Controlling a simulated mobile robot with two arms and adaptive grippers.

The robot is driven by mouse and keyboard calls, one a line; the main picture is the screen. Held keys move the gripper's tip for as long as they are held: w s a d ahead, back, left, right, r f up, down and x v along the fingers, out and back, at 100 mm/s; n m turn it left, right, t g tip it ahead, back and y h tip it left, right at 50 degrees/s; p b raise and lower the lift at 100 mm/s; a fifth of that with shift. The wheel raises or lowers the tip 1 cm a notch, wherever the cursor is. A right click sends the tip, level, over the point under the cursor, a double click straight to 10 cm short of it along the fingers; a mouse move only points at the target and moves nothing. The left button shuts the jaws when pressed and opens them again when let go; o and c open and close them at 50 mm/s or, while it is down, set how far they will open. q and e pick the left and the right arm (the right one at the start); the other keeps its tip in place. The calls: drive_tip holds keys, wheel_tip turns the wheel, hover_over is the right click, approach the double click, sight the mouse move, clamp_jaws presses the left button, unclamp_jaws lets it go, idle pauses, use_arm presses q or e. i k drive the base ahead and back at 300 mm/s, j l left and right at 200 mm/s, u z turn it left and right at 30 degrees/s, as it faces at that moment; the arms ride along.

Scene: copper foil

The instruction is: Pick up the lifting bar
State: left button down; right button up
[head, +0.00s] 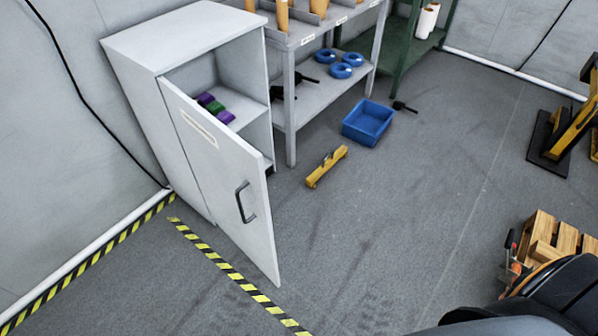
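The lifting bar appears to be the yellow bar (326,167) lying on the grey floor near the middle of the head view. It has a dark spot near its middle and a raised part at each end. It lies apart from the cabinet and the blue bin. Nothing is touching it from above. Neither of my grippers shows in the head view. Only dark rounded parts, apparently of my own body, fill the lower right corner.
A grey cabinet (150,60) stands left with its door (215,165) open toward the bar. A blue bin (368,122) sits behind the bar, before a shelf table (290,110). A wooden pallet (545,240) is at right. Floor right of the bar is clear.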

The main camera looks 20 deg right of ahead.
sight(328, 163)
drive_tip(key=i+l, duration=0.55)
drive_tip(key=l, duration=0.15)
drive_tip(key=i+l+z, duration=0.1)
drive_tip(key=i+l, duration=0.45)
drive_tip(key=l, duration=0.2)
